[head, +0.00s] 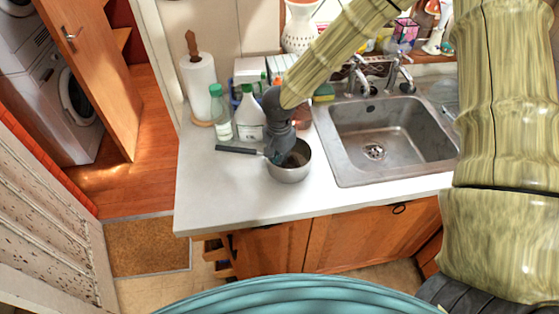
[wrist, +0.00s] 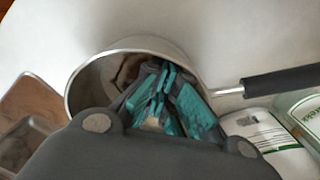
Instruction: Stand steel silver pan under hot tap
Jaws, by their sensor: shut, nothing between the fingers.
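The steel silver pan (head: 290,174) stands upright on the white counter, left of the sink. Its black handle (head: 238,150) points left. The pan also shows in the wrist view (wrist: 88,82), with its handle (wrist: 283,82) to the right. My gripper (head: 276,156) points down at the pan's handle-side rim. In the wrist view its teal fingers (wrist: 163,92) are together and empty, overlapping the pan's opening; I cannot tell whether they touch the pan. Two chrome taps, a left one (head: 357,76) and a right one (head: 400,74), stand behind the sink; I cannot tell which is hot.
The sink (head: 375,130) is right of the pan and its basin looks empty. A white bottle (head: 250,118), a green-capped bottle (head: 220,115) and a paper towel roll (head: 199,85) stand behind the handle. The counter's front left (head: 215,195) is clear.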

